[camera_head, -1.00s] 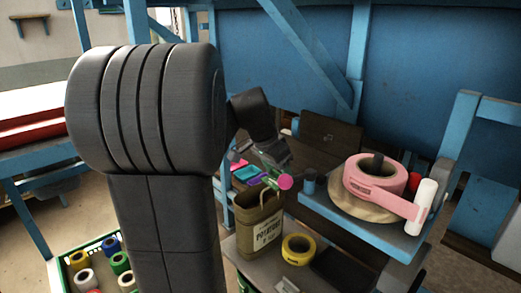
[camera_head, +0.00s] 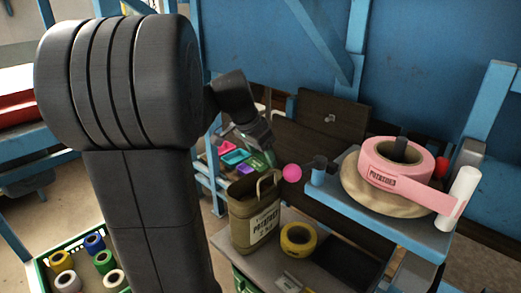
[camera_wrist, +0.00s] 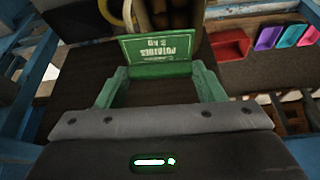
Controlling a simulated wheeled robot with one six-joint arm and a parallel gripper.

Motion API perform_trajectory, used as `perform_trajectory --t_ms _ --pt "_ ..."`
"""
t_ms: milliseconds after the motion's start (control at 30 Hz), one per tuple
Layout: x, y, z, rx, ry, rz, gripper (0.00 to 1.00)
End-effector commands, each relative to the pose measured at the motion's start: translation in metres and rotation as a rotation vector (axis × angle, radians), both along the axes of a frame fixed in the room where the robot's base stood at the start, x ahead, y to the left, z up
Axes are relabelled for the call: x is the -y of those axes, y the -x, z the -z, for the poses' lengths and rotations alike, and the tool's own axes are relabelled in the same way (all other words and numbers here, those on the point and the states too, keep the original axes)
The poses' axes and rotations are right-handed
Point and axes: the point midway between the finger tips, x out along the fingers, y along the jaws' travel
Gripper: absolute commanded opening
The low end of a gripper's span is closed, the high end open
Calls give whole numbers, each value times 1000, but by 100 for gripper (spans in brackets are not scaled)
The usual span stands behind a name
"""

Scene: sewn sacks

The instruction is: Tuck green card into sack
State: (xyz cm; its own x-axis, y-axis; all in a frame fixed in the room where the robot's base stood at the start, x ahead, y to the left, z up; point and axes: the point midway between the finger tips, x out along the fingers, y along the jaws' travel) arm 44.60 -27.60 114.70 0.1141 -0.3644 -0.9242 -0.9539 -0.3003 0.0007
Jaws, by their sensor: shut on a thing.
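The green card (camera_wrist: 158,46), with upside-down pale lettering, stands across the far ends of the green fingers of my gripper (camera_wrist: 158,71) in the wrist view. My gripper is shut on it. In the head view my gripper (camera_head: 268,156) hangs just above the brown sack (camera_head: 255,215), near its top opening. Only a small bit of green shows there, so the card's exact place over the opening cannot be told. The sack stands upright, labelled POTATOES, with handle loops at its top. The inside of the sack is hidden.
A yellow tape roll (camera_head: 298,239) lies beside the sack. A blue shelf (camera_head: 350,209) at the right holds a pink label roll (camera_head: 398,165) and a white cylinder (camera_head: 461,196). Small coloured bins (camera_head: 235,157) stand behind the sack. A green crate (camera_head: 42,272) holds several rolls.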

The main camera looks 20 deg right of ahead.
Motion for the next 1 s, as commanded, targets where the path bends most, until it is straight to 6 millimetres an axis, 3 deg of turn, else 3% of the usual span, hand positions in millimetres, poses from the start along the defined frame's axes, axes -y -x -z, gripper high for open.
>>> perform_trajectory --t_ms 33,133,467,500,600,1000 --pt "0 0 11 -1 -1 0 42" --pt "0 0 18 -1 0 0 42" --pt "0 0 19 0 0 0 42" --pt "0 0 19 0 0 0 70" --pt "0 0 19 0 0 0 88" --pt "-3 1 11 4 2 -1 88"
